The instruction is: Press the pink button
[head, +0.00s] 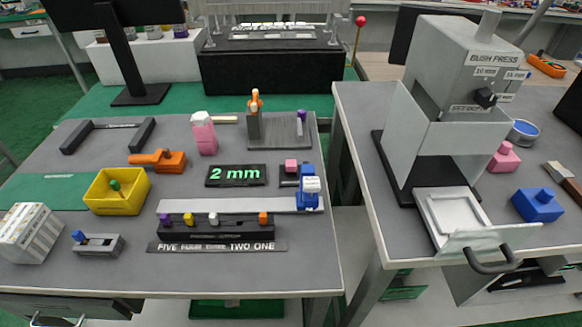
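A pink block with a raised round knob on top (504,157) stands on the right table, behind a blue block of the same shape (538,206); it looks like a push button. Two other pink things are on the left table: a taller pink piece with a pale top (204,135), and a small pink cap on a dark base (291,166) next to a blue and white fixture. I cannot tell for certain which of these is the button. My gripper is not in view.
A grey bush press (462,70) with an open tray in front (455,216) stands left of the pink block. A blue round tin (523,132) is behind it. The left table holds a yellow bin (118,193), several levers and a "2 mm" display (236,176).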

